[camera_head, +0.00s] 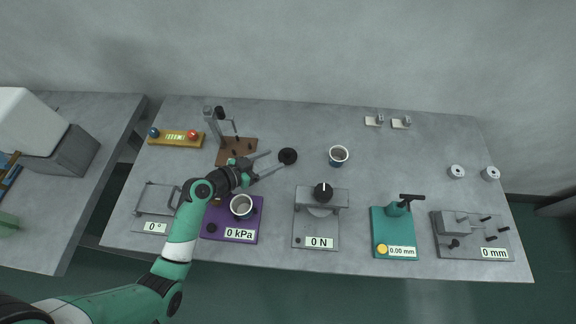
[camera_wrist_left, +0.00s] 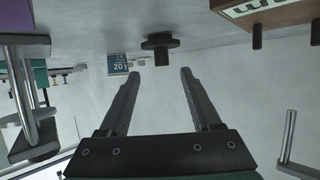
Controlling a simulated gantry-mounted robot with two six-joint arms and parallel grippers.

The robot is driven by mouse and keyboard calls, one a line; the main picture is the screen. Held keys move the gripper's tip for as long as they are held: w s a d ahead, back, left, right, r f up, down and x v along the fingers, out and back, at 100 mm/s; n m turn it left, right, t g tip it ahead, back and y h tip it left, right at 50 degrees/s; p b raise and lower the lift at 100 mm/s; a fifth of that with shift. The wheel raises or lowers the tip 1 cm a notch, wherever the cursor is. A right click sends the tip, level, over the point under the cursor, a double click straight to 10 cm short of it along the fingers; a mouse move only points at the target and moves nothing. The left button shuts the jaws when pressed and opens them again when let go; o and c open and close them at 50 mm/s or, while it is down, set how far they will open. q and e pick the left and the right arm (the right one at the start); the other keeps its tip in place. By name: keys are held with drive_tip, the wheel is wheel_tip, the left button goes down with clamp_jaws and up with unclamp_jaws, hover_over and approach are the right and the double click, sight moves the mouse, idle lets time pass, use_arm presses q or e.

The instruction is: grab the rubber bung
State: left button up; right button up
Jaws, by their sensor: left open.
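The black rubber bung (camera_head: 288,156) sits on the grey table, just beyond the fingertips of my left gripper (camera_head: 276,160). The left gripper is open and empty, its two fingers pointing right toward the bung. In the left wrist view the bung (camera_wrist_left: 160,48) shows a wide flange and a narrower body. It appears ahead of the open fingers (camera_wrist_left: 160,73), lined up with the gap between them and apart from both. My right gripper is not in view.
A brown-based stand (camera_head: 236,151) is behind-left. A purple 0 kPa unit (camera_head: 232,232) holding a metal cup and a grey 0 N device (camera_head: 316,228) are in front. Table behind the bung is clear.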

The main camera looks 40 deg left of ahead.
sight(287, 151)
use_arm(q)
drive_tip(key=shift+w+a, duration=0.2)
drive_tip(key=shift+w, duration=0.05)
drive_tip(key=b+x, duration=0.2)
drive_tip(key=x, duration=0.4)
drive_tip(key=shift+w+d, duration=0.1)
drive_tip(key=shift+w, duration=0.65)
clamp_jaws()
